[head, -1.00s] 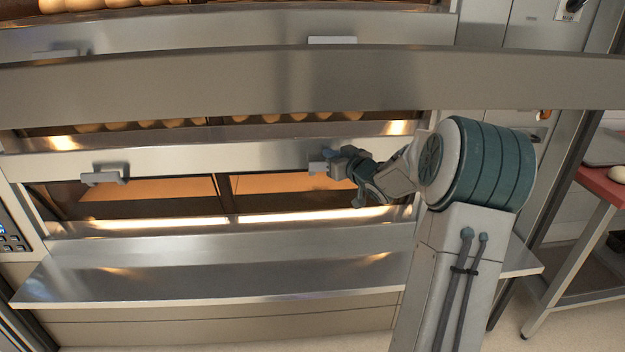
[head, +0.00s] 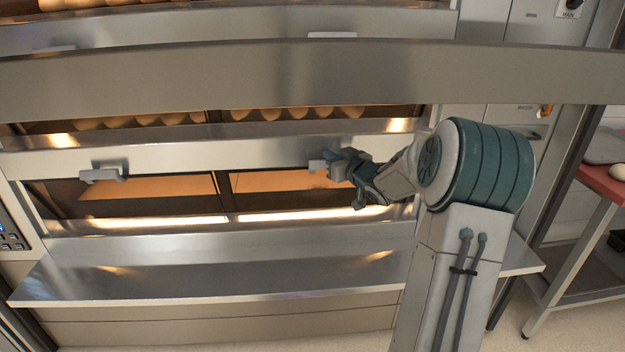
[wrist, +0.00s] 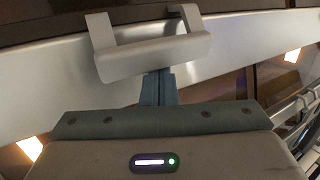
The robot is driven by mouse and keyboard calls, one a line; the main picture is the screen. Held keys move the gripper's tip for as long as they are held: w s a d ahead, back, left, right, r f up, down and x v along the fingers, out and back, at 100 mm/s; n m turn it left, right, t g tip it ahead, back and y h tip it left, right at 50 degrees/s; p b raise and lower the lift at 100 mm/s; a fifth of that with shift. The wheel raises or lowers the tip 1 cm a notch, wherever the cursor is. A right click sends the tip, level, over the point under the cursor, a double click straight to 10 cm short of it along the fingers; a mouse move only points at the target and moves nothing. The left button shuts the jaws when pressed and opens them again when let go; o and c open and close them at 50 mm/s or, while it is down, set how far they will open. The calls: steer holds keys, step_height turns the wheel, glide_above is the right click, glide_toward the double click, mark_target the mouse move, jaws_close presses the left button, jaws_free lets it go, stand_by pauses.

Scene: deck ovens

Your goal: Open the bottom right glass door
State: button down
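The bottom right glass door (head: 275,182) is on the lower oven deck, with a lit orange interior behind its dark glass. It looks closed. Its light grey bar handle (head: 318,165) sits on the steel strip along the top, and it also fills the upper middle of the wrist view (wrist: 152,57). My gripper (head: 332,165) is at this handle, coming from the right. In the wrist view its narrow fingers (wrist: 158,88) lie close together, and their tips are hidden behind the handle's bar. I cannot tell whether they touch it.
The bottom left door's handle (head: 103,172) is on the same strip. A steel shelf (head: 200,272) juts out below the doors. A wide steel bar (head: 250,80) crosses above. A red-topped table (head: 605,183) stands at the right.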

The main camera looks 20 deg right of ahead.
step_height(320, 180, down, 2)
steer(key=shift+s+f+b, duration=0.15)
steer(key=shift+f+b, duration=0.05)
steer(key=shift+b, duration=0.3)
steer(key=shift+a+f+b, duration=0.1)
steer(key=shift+f+b, duration=0.5)
steer(key=shift+f, duration=0.35)
steer(key=s+d+r+p, duration=0.1)
steer(key=s+r+p, duration=0.1)
steer(key=s, duration=0.4)
steer(key=shift+s+d+p, duration=0.15)
steer(key=shift+s+p, duration=0.2)
steer(key=shift+p, duration=0.15)
